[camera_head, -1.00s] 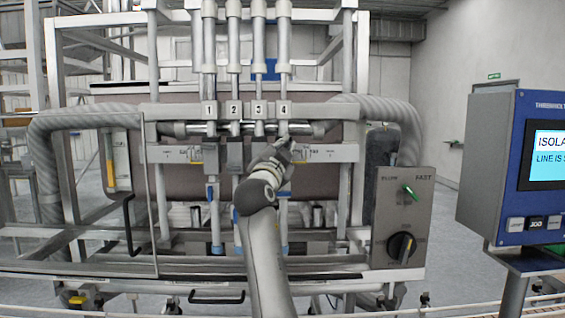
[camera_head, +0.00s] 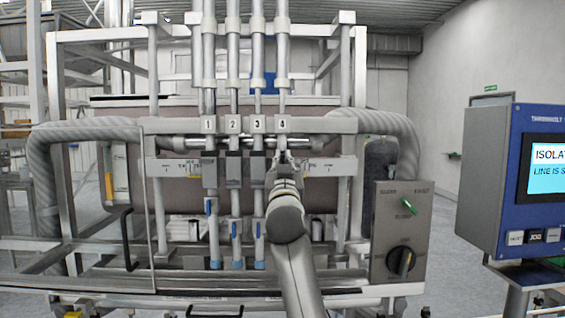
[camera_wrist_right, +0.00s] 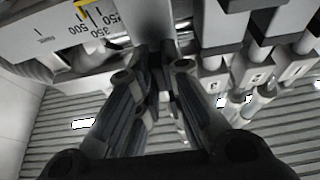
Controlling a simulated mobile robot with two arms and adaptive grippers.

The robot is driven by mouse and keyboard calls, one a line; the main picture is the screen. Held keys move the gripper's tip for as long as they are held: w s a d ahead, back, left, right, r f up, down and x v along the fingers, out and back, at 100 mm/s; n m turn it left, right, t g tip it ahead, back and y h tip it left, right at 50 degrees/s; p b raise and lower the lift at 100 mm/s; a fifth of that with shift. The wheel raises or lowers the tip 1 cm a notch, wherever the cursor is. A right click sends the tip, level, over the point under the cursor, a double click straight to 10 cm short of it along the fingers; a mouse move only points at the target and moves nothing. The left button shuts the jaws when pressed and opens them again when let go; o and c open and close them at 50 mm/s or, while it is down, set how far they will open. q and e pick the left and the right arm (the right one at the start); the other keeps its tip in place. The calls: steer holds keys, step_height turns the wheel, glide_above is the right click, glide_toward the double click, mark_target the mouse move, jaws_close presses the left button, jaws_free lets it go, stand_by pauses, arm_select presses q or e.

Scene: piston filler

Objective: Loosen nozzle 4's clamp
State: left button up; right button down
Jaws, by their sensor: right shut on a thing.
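The number 4 label (camera_head: 283,124) marks nozzle 4, the rightmost of the numbered row on the filler. My right gripper (camera_head: 283,160) is just below that label, in front of nozzle 4, and covers its clamp and lower part in the head view. In the right wrist view, my right gripper's fingers (camera_wrist_right: 158,68) close together at the lower end of a grey part on nozzle 4 (camera_wrist_right: 150,18). The gripped piece, apparently the clamp, is mostly hidden between the fingertips. My left gripper is not in view.
Nozzles 1 to 3 stand close on the left, with blue-tipped lower ends (camera_head: 237,262). A grey hose (camera_head: 390,122) and a control box with knobs (camera_head: 403,225) are to the right. A blue-framed screen (camera_head: 545,165) stands farther right. A scale plate (camera_wrist_right: 60,35) lies beside the fingers.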

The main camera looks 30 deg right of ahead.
steer(key=shift+f+n, duration=0.15)
steer(key=shift+n, duration=0.15)
steer(key=c, duration=1.6)
jaws_free()
steer(key=shift+o, duration=0.2)
steer(key=v, duration=1.2)
